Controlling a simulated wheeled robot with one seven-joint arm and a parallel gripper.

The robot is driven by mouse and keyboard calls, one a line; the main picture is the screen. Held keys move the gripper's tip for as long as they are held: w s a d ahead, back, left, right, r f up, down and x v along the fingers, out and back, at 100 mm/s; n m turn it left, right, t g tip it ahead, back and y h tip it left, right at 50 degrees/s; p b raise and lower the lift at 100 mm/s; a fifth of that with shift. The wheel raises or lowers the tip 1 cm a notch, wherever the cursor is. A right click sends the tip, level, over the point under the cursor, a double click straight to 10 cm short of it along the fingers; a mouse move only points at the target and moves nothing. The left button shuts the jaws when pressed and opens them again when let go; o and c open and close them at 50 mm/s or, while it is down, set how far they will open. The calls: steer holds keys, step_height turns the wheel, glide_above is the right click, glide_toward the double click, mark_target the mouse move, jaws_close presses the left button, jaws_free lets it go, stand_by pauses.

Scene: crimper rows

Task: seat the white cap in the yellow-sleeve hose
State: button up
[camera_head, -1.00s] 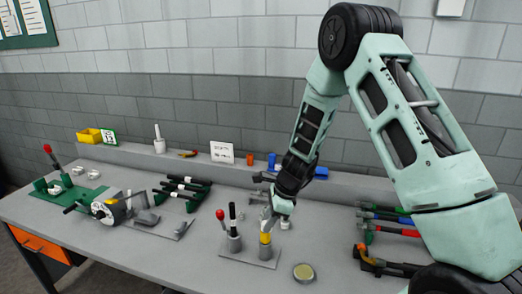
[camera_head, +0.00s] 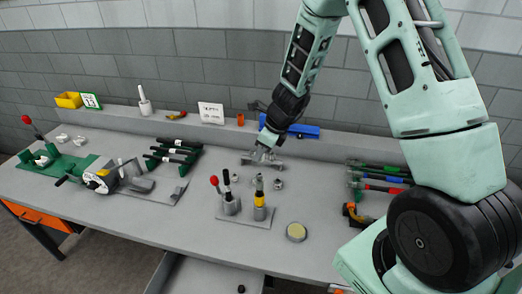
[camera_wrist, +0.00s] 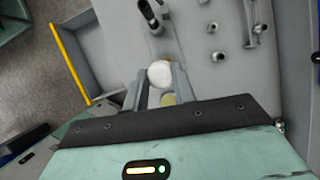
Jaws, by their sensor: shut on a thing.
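My gripper (camera_head: 264,155) is behind the yellow-sleeve hose in the head view, apart from it. In the wrist view its fingers (camera_wrist: 160,88) are shut on the round white cap (camera_wrist: 160,73). I cannot make out the cap in the head view. The yellow-sleeve hose (camera_head: 259,197) stands upright in a grey holder at the right of a small grey base plate (camera_head: 246,219). A darker hose with a white band (camera_head: 227,185) stands to its left on the same plate. A yellowish disc (camera_wrist: 169,99) shows between the fingers; I cannot tell what it is.
A red-knobbed lever (camera_head: 215,183) rises at the plate's left. A round tin (camera_head: 296,232) lies to its right, and small metal fittings (camera_head: 278,183) lie behind. A crimping tool (camera_head: 112,178) is at left. The table front right of the plate is mostly clear.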

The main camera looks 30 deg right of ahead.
mark_target(259, 174)
steer(key=shift+f+b, duration=2.45)
steer(key=shift+f, duration=0.3)
steer(key=shift+f+b, duration=1.45)
steer(key=shift+f, duration=0.15)
steer(key=o, duration=1)
steer(key=shift+r, duration=0.1)
steer(key=p+v, duration=0.1)
steer(key=v, duration=1.6)
steer(key=shift+r+p, duration=0.15)
steer(key=shift+p, duration=0.2)
